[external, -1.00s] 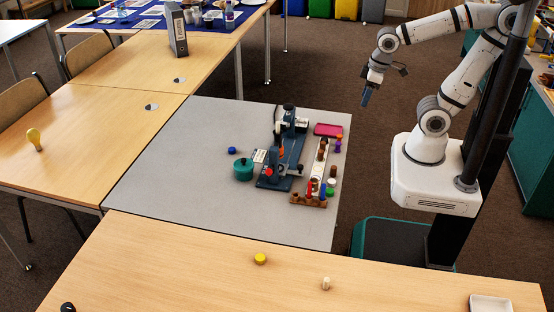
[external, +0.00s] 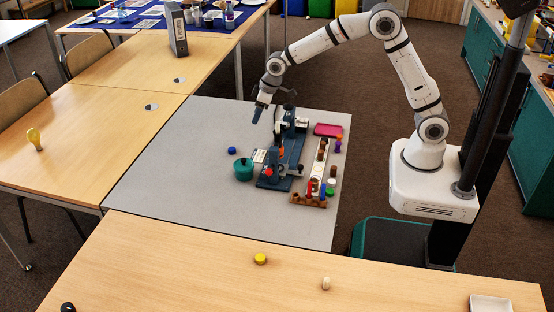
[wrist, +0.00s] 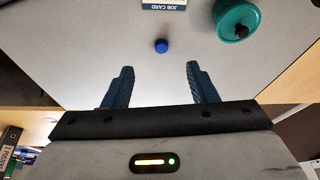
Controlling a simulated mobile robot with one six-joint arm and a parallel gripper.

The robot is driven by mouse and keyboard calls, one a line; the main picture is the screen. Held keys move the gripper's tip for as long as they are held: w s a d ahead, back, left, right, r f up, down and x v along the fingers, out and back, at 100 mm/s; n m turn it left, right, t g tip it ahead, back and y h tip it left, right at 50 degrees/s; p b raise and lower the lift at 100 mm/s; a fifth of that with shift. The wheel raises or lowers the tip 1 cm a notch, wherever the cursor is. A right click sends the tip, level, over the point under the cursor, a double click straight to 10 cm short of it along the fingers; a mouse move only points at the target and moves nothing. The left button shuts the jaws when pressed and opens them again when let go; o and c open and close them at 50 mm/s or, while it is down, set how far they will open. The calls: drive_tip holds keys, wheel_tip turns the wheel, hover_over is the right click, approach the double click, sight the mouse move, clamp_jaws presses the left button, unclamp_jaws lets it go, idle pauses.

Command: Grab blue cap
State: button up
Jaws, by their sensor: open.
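The blue cap (external: 232,150) is a small round piece lying on the grey table (external: 165,150), left of the dark blue fixture. In the wrist view the blue cap (wrist: 161,46) sits beyond my fingertips, close to the line midway between them. My gripper (external: 259,113) is above the far part of the grey table, beyond the cap and apart from it. In the wrist view my gripper (wrist: 158,72) has its two dark blue fingers spread wide, with nothing between them.
A teal round pot (external: 243,170) with a dark knob stands close to the cap. The dark blue fixture (external: 285,150) and a rack of coloured pieces (external: 308,201) stand to the right. A job card (wrist: 163,4) lies near the cap. The table's left part is clear.

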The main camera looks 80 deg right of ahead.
approach(233, 149)
drive_tip(key=x, duration=0.8)
drive_tip(key=shift+w+d+f, duration=0.1)
drive_tip(key=shift+w+d, duration=0.05)
drive_tip(key=shift+c, duration=0.4)
drive_tip(key=c, duration=1)
